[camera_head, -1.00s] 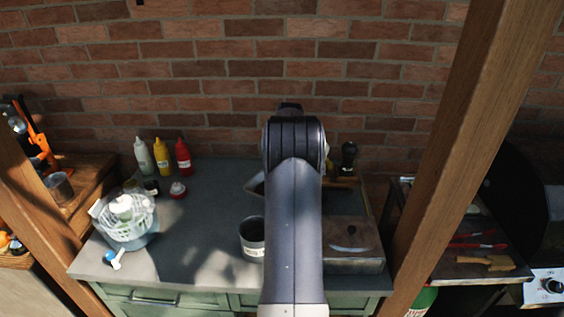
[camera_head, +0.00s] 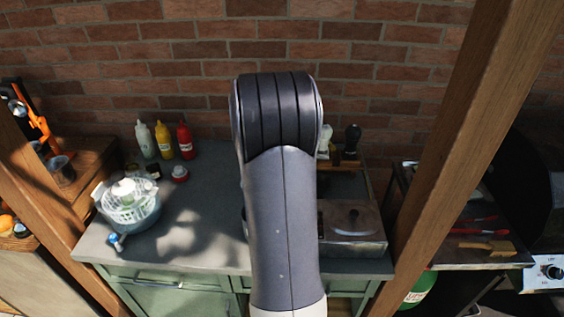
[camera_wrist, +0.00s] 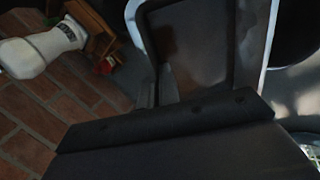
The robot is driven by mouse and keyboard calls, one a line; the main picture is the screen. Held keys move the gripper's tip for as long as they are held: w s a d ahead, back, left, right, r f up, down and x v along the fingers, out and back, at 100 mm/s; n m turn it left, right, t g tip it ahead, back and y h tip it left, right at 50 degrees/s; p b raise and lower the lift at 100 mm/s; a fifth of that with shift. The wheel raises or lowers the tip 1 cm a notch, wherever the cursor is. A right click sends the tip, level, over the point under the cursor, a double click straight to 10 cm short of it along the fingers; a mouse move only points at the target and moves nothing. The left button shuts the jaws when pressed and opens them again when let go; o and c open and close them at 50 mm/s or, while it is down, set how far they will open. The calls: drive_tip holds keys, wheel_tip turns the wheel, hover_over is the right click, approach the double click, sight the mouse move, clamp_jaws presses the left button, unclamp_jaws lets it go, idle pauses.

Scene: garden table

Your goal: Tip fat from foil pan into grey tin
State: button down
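A shallow pan with a pale metal rim (camera_wrist: 141,40) and a dark brown inside fills the upper middle of the wrist view. It looks like the foil pan and lies right beyond my gripper's dark body (camera_wrist: 170,125). In the head view my arm hides the gripper and pan. Only a thin sliver of the grey tin (camera_head: 244,222) shows at the arm's left edge, on the counter; the rest is behind the arm. Any fat is not clearly visible.
The grey counter (camera_head: 190,258) is clear to the left of my arm, up to a white basket (camera_head: 128,202). Several sauce bottles stand at the back left. A lidded metal box (camera_head: 352,222) is right of my arm, with shakers behind. Wooden posts (camera_head: 462,150) flank the counter.

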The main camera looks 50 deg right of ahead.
drive_tip(key=shift+s+a+r+h+b, duration=0.1)
drive_tip(key=shift+a+h+b, duration=0.2)
drive_tip(key=shift+a+h, duration=0.35)
drive_tip(key=shift+h+b, duration=0.25)
drive_tip(key=shift+b, duration=0.25)
drive_tip(key=a+h+b, duration=0.1)
drive_tip(key=b, duration=0.3)
drive_tip(key=a+h+b, duration=0.1)
drive_tip(key=b, duration=0.2)
drive_tip(key=a+r+t+h+b, duration=0.1)
drive_tip(key=b, duration=0.3)
drive_tip(key=shift+s+a+b, duration=0.1)
drive_tip(key=shift+s+b, duration=0.25)
drive_tip(key=a+h+b, duration=0.1)
drive_tip(key=b, duration=0.3)
drive_tip(key=a+r+h+b, duration=0.1)
drive_tip(key=h+b, duration=0.1)
drive_tip(key=b, duration=0.3)
drive_tip(key=s+a+t+h+b, duration=0.1)
drive_tip(key=a+b, duration=0.1)
drive_tip(key=b, duration=0.2)
drive_tip(key=shift+r, duration=0.2)
drive_tip(key=shift+s+a+r+h+b, duration=0.1)
drive_tip(key=shift+a+r+h+b, duration=0.3)
drive_tip(key=shift+h+b, duration=0.5)
